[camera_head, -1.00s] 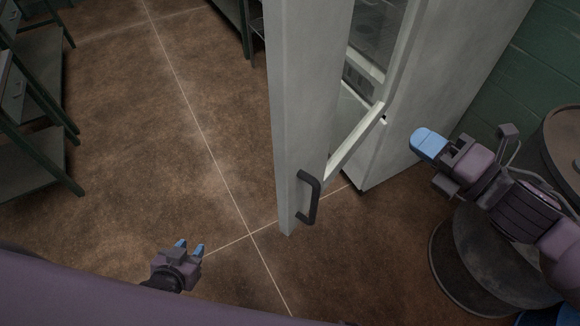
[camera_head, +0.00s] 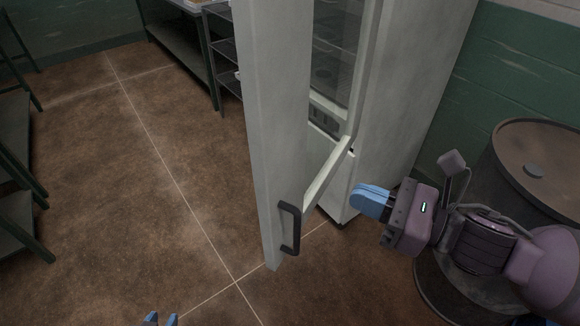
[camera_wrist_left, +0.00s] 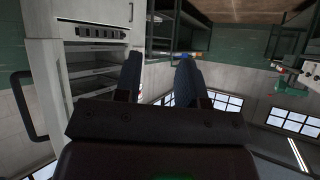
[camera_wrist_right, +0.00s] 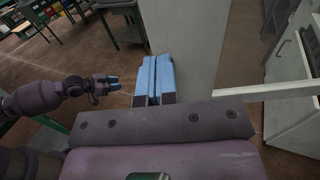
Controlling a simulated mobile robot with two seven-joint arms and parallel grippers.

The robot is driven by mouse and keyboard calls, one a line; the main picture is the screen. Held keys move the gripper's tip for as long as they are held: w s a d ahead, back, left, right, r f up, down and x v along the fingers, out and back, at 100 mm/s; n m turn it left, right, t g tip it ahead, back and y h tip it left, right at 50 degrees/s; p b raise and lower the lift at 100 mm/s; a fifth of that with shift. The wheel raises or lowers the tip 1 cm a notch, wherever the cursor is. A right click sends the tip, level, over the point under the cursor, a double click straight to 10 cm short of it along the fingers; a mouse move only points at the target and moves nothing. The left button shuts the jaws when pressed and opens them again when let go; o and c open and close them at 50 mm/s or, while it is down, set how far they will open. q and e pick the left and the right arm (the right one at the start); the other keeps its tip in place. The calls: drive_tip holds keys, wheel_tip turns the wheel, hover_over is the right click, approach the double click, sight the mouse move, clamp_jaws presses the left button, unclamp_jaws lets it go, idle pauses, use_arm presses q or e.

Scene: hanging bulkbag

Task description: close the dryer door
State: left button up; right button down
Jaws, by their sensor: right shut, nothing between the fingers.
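The dryer door (camera_head: 272,130) is a tall pale grey panel standing open, with a black handle (camera_head: 289,230) near its lower end. A pale bar (camera_head: 328,176) joins it to the dryer body (camera_head: 405,110). My right gripper (camera_head: 368,200) is shut and empty, right of the door and handle, in front of the dryer's lower corner. In the right wrist view its blue fingers lie together before the door (camera_wrist_right: 190,35); contact cannot be told. My left gripper (camera_head: 161,319) is open and empty at the bottom edge, left of the door. The left wrist view shows its spread fingers (camera_wrist_left: 158,75).
A rusty drum (camera_head: 535,160) stands right, close to my right arm. Wire shelving (camera_head: 228,60) and a table (camera_head: 182,40) stand behind the door. Dark green benches (camera_head: 15,170) line the left. The brown floor between is clear.

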sight(277, 164)
drive_tip(key=x, duration=1.2)
drive_tip(key=shift+w+a+p, duration=0.15)
drive_tip(key=shift+a+p, duration=0.2)
drive_tip(key=shift+w+a, duration=0.1)
